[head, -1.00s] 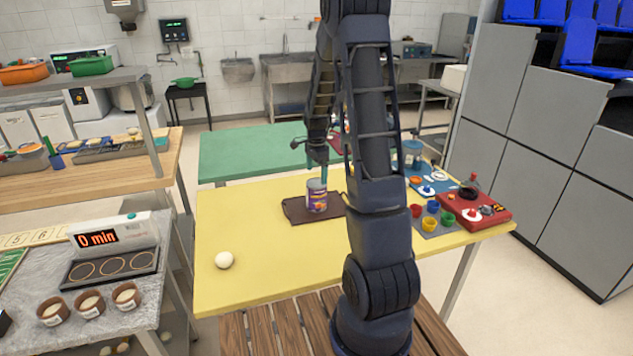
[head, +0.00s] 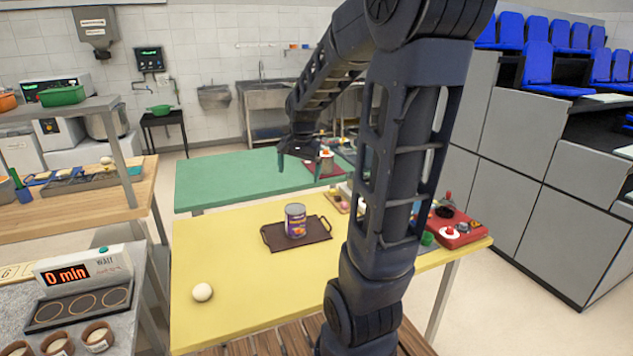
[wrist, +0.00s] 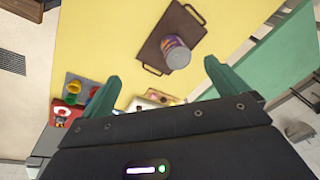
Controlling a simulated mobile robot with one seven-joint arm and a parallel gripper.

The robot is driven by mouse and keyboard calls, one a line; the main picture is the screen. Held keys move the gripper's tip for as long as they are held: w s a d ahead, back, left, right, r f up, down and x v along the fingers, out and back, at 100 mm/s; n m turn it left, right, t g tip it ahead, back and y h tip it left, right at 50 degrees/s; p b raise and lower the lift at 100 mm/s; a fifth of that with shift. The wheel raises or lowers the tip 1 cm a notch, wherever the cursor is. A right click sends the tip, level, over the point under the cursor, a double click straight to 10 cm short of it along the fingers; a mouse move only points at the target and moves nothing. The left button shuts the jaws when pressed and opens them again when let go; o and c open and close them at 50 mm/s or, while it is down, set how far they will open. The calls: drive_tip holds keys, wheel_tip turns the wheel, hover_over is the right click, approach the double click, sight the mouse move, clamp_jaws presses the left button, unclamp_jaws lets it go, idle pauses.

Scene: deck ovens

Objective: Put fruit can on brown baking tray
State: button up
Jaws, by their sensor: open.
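The fruit can (head: 295,220), a purple and silver can with a fruit label, stands upright on the brown baking tray (head: 268,241) on the yellow table. In the wrist view the can (wrist: 176,54) is seen from above, resting on the tray (wrist: 153,48). My gripper (head: 300,172) is open and empty, raised above and behind the can, clear of it. In the wrist view its two green fingers are spread wide (wrist: 158,85), with nothing held between them.
A white ball (head: 202,292) lies at the yellow table's (head: 225,255) front left. A red box with knobs (head: 458,228) and small coloured cups sit at the right. A green table (head: 225,182) stands behind.

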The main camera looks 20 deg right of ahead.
drive_tip(key=s+a+r+n+t, duration=0.1)
drive_tip(key=s+n, duration=0.3)
drive_tip(key=s, duration=0.5)
drive_tip(key=s+a+r+n+t, duration=0.1)
drive_tip(key=s+r+n, duration=0.3)
drive_tip(key=s, duration=0.6)
drive_tip(key=shift+r, duration=0.15)
